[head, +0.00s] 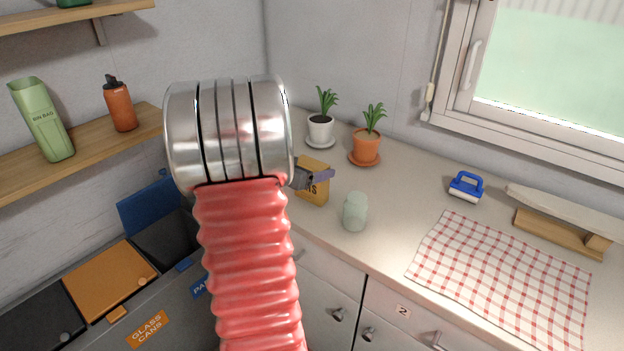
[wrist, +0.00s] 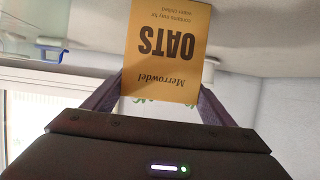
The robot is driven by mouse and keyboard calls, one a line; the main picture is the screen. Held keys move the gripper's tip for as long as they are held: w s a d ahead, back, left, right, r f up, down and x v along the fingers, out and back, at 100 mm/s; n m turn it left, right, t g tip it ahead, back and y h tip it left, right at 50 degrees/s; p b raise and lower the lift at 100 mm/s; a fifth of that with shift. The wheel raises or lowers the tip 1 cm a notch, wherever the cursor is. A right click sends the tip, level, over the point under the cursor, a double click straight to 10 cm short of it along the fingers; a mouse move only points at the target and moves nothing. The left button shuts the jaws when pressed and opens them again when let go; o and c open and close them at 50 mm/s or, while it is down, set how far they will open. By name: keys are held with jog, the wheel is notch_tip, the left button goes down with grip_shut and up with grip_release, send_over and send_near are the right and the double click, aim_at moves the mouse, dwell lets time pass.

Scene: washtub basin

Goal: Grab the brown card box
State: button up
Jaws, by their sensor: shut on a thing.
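The brown card box (head: 316,191) is mustard-brown with dark lettering. In the wrist view the box (wrist: 168,50) appears upside down and reads "OATS" and "Merrowdel". My gripper (head: 318,175) is shut on it, with one finger at each side of the box in the wrist view. In the head view the box is near the counter's front edge, partly hidden by my wrist and gripper. I cannot tell whether its base touches the counter.
A pale green jar (head: 355,212) stands just right of the box. A white-potted plant (head: 320,127) and a terracotta-potted plant (head: 366,147) stand behind. A checked cloth (head: 505,280) and blue brush (head: 466,187) lie right. Bins (head: 110,280) stand lower left.

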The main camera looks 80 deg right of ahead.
jog(key=shift+r, duration=0.15)
notch_tip(320, 180, up, 10)
jog(key=shift+f, duration=0.1)
dwell(0.4)
dwell(0.4)
